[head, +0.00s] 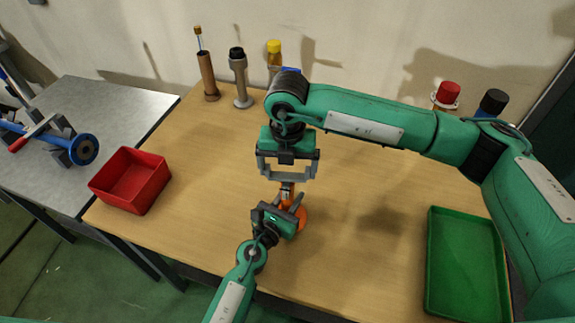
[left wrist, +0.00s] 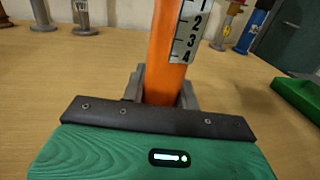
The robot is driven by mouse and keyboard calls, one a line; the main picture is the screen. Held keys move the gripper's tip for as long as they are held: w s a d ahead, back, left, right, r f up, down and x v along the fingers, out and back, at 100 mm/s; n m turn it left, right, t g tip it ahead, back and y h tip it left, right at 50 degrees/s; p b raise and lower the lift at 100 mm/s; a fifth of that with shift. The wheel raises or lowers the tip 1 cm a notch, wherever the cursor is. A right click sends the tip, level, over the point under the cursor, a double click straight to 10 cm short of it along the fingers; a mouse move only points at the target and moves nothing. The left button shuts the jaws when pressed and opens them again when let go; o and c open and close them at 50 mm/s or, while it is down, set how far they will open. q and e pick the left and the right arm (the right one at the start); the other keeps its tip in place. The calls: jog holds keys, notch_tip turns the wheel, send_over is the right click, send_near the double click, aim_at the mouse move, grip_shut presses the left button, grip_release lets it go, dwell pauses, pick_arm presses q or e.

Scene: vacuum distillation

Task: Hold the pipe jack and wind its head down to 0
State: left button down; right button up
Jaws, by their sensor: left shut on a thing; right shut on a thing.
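The pipe jack (head: 302,218) is orange and stands upright on the wooden table, largely hidden by my grippers in the head view. In the left wrist view its orange column (left wrist: 165,50) carries a pale scale plate (left wrist: 190,35) with 2, 3 and 4 readable; the plate's top and any pointer are out of frame. My left gripper (head: 294,206) is shut around the column from the near side; its grey fingers (left wrist: 160,92) flank the column. My right gripper (head: 288,178) points down from above, shut on the grey head (head: 287,190) of the jack.
A red bin (head: 131,180) stands at the table's left edge and a green tray (head: 466,265) at the right. Several capped cylinders, including a grey one (head: 240,78), line the back. A side table (head: 110,100) holds a blue pipe (head: 80,149). The table around the jack is clear.

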aim_at(288, 175)
pick_arm(q)
jog(key=shift+f, duration=0.2)
pick_arm(e)
jog(key=shift+w+r+m, duration=0.1)
jog(key=shift+r+m, duration=0.1)
jog(key=shift+m, duration=0.6)
pick_arm(q)
jog(key=shift+s, duration=0.1)
pick_arm(e)
jog(key=o, duration=0.7)
jog(key=shift+c, duration=0.2)
pick_arm(q)
jog(key=shift+r, duration=0.1)
pick_arm(e)
notch_tip(288, 175, up, 12)
pick_arm(q)
jog(key=c, duration=1)
grip_release()
